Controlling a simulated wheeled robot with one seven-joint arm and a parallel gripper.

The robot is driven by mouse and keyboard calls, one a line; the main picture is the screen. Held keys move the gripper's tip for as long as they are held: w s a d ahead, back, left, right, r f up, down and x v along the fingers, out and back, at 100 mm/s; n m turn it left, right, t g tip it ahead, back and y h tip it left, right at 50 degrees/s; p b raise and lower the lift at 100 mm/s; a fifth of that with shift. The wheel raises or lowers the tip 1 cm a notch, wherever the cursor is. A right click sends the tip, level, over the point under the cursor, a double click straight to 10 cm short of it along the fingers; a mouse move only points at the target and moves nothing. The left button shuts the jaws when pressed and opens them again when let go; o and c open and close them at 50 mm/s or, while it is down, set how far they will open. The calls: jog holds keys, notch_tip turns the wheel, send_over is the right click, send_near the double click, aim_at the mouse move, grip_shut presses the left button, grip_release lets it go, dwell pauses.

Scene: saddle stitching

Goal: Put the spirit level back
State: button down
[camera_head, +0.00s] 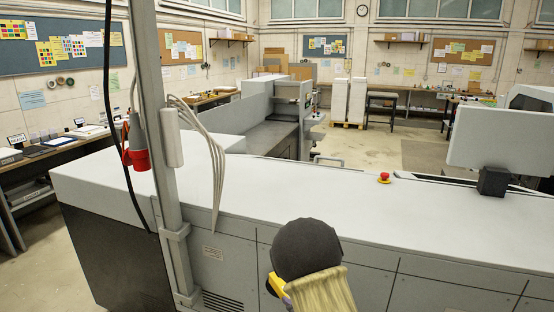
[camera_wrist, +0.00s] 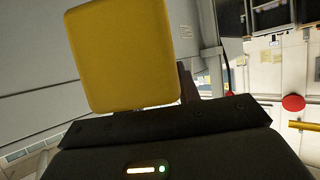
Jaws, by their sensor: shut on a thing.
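A yellow block-like thing, which I take to be the spirit level (camera_wrist: 125,55), fills the upper left of the wrist view. My gripper (camera_wrist: 165,120) is shut on it, and the dark gripper body lies across the bottom of that view. In the head view a small yellow part (camera_head: 276,284) shows at the bottom, beside a dark round part that hides most of the gripper. The level's full length and vial are not visible. I cannot tell its place of rest in these views.
A long pale machine top (camera_head: 400,210) runs across the front, with a red stop button (camera_head: 384,178) on it. A grey post (camera_head: 158,150) with hanging cables stands at left. A side bench (camera_head: 60,145) lines the left wall. Open floor (camera_head: 350,148) lies beyond the machine.

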jog(key=s+d+f+m+h, duration=0.2)
jog(key=d+f+m+h, duration=0.1)
jog(key=d+f, duration=0.2)
jog(key=s+d+f+m+t+h, duration=0.1)
jog(key=s+d+f+m+h, duration=0.1)
jog(key=d+f, duration=0.3)
notch_tip(320, 180, down, 3)
jog(key=shift+s+r+m+t+h, duration=0.1)
jog(key=shift+s+m+t+h, duration=0.25)
jog(key=shift+h, duration=0.25)
jog(key=s+f, duration=0.4)
jog(key=f, duration=0.1)
jog(key=shift+f, duration=0.3)
jog(key=shift+s, duration=0.1)
